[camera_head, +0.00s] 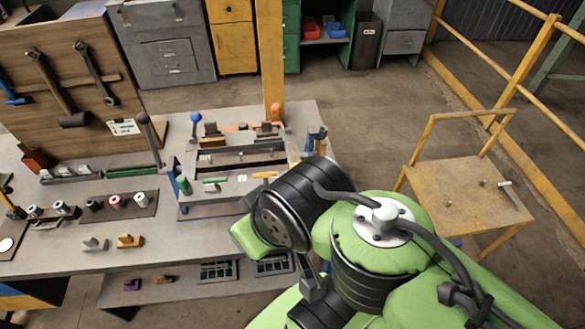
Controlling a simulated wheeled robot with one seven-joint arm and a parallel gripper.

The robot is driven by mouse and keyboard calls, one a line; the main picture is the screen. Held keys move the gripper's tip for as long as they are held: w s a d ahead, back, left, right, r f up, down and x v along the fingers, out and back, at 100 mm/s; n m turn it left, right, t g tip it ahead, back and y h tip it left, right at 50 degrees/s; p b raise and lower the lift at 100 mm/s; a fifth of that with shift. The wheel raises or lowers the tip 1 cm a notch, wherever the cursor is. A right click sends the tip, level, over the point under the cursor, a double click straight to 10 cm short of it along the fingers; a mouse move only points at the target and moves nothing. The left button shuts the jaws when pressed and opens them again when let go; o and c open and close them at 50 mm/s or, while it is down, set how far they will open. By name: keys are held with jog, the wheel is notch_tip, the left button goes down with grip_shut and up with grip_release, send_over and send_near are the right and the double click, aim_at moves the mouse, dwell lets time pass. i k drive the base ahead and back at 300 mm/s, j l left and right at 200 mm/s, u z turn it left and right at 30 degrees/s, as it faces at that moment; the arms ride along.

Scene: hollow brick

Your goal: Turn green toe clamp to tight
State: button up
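A metal fixture (235,160) stands on the workbench, left of my arm. A small green bar (215,181) lies across its front edge and looks like the green toe clamp. A thicker green knob (184,185) stands at the fixture's front left corner. The clamp is too small here to tell how tight it is or which way it is turned. My green and black arm fills the lower right and covers the fixture's front right side. I cannot make out my gripper's fingers, nor whether anything touches the clamp.
The workbench (160,250) carries a tray of round parts (115,205) and loose grey and orange blocks (129,241). A tool board (70,85) rises behind. A blue-knobbed lever (195,120) sticks up at the fixture. A yellow cart (465,205) stands right; floor between is clear.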

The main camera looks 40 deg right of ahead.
aim_at(214, 180)
jog(key=i+j, duration=0.25)
jog(key=j, duration=0.15)
jog(key=i+j+z, duration=0.1)
jog(key=i+j, duration=0.45)
jog(key=j, duration=0.25)
